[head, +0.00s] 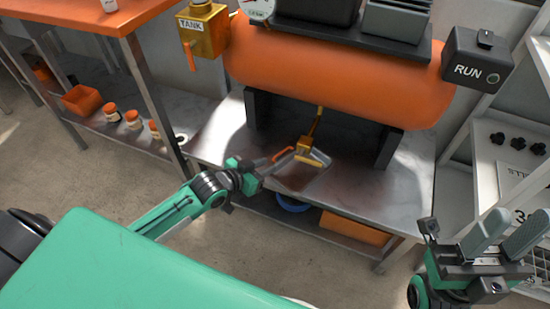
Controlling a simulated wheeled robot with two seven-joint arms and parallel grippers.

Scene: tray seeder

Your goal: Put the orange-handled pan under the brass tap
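The pan (319,159) is a small pale metal dish with an orange handle (284,154) pointing left. It appears at the brass tap (304,145), which hangs on a brass pipe below the orange tank (330,80); the tap overlaps its back edge. I cannot tell whether the pan rests on the metal bench or is just above it. My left gripper (280,161) reaches in from the left, with a grey finger along the handle. Whether it is closed on the handle is unclear. My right gripper (507,236) is at the lower right, fingers apart, empty.
The tank stands on dark legs on the metal bench (400,197). A brass TANK box (203,30) and a RUN box (477,60) flank it. Below are a blue bowl (292,204) and an orange bin (355,228). A white rack (485,150) stands right.

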